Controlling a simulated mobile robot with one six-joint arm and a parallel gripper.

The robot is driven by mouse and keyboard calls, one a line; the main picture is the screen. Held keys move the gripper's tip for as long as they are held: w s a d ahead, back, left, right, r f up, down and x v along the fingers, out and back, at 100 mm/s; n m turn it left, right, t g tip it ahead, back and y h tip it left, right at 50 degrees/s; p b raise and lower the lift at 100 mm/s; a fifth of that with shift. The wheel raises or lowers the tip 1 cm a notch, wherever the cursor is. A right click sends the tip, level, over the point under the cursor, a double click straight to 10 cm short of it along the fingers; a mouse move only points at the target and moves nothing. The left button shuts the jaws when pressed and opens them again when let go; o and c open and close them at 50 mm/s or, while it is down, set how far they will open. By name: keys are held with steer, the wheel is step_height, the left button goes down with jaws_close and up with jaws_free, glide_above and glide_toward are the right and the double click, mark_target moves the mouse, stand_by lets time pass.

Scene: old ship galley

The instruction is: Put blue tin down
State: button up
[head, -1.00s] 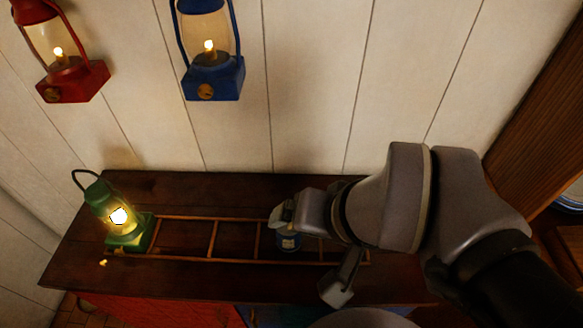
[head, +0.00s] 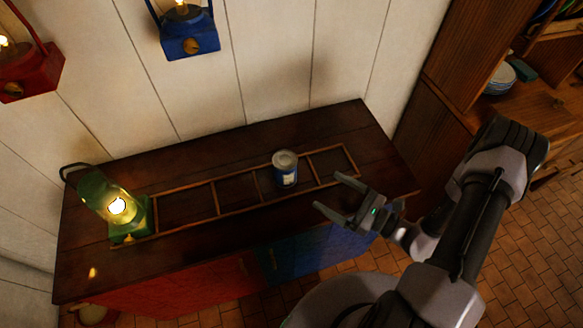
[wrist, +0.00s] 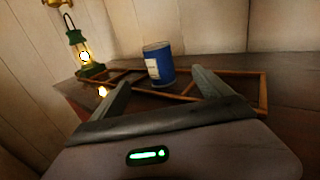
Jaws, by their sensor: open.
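The blue tin (head: 285,169) stands upright on the dark wooden cabinet top, inside the low wooden rack (head: 216,199) that is split into compartments. It sits in a compartment right of the rack's middle. The tin has a pale lid and a light label, and it also shows in the wrist view (wrist: 158,64), beyond and between my fingers. My gripper (head: 334,195) is open and empty, to the right and in front of the tin, clear of it.
A lit green lantern (head: 117,205) stands at the rack's left end. A blue lantern (head: 189,32) and a red lantern (head: 28,68) hang by the wall. The compartments beside the tin look empty. A wooden shelf unit with bowls (head: 498,78) stands at right.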

mark_target(296, 172)
steer(key=b+x, duration=0.2)
steer(key=x, duration=0.8)
steer(key=shift+w+a+f, duration=0.1)
steer(key=shift+a, duration=0.1)
steer(key=b+x, duration=0.1)
steer(key=x, duration=0.4)
steer(key=shift+a+f, duration=0.2)
steer(key=shift+d+r, duration=0.1)
jaws_close()
